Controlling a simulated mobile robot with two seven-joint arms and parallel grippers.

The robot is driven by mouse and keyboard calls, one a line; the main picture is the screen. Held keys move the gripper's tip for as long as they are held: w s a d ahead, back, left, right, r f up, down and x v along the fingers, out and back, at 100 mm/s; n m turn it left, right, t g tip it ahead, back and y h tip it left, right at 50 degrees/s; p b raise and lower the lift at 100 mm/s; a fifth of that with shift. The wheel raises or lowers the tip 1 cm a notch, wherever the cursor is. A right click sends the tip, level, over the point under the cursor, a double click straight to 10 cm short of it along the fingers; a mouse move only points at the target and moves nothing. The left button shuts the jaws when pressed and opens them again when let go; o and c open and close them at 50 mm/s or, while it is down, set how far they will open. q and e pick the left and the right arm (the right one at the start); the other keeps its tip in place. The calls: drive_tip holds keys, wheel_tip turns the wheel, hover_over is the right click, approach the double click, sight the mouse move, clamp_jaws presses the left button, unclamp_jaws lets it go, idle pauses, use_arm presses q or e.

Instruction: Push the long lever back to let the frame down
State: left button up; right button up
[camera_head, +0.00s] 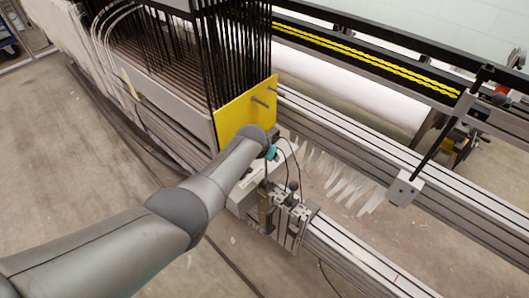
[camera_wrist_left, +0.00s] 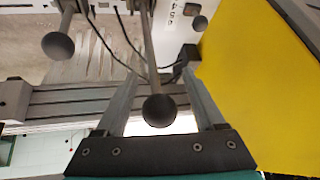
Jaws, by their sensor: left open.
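In the left wrist view, a lever with a grey rod and a dark ball knob (camera_wrist_left: 159,110) stands between the two fingers of my left gripper (camera_wrist_left: 163,68). The fingers are apart, one on each side of the rod; I cannot tell whether either touches it. A second ball-ended lever (camera_wrist_left: 58,45) is to the left, outside the fingers. In the head view, my left arm reaches in to the lever block (camera_head: 290,220) beside the yellow plate (camera_head: 246,112); my wrist hides most of the gripper there. A dark knob (camera_head: 293,186) shows above the block. My right gripper is not in view.
The yellow plate (camera_wrist_left: 255,85) is close on the right of my left gripper in the wrist view. Black frame bars (camera_head: 240,45) rise behind it. Thin cables loop near the levers. A metal rail (camera_head: 350,255) runs to the lower right, and a small block with a rod (camera_head: 404,188) stands at right.

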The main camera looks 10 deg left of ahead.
use_arm(q)
drive_tip(key=shift+s+r+p, duration=0.2)
drive_tip(key=shift+r+p, duration=0.3)
drive_tip(key=shift+p, duration=0.05)
drive_tip(key=p+v, duration=0.9)
drive_tip(key=v, duration=0.5)
drive_tip(key=shift+s, duration=0.2)
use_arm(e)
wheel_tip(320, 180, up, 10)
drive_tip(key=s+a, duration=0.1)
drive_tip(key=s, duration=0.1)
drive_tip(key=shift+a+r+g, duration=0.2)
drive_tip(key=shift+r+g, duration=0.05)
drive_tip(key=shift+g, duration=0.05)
use_arm(q)
drive_tip(key=shift+f, duration=0.1)
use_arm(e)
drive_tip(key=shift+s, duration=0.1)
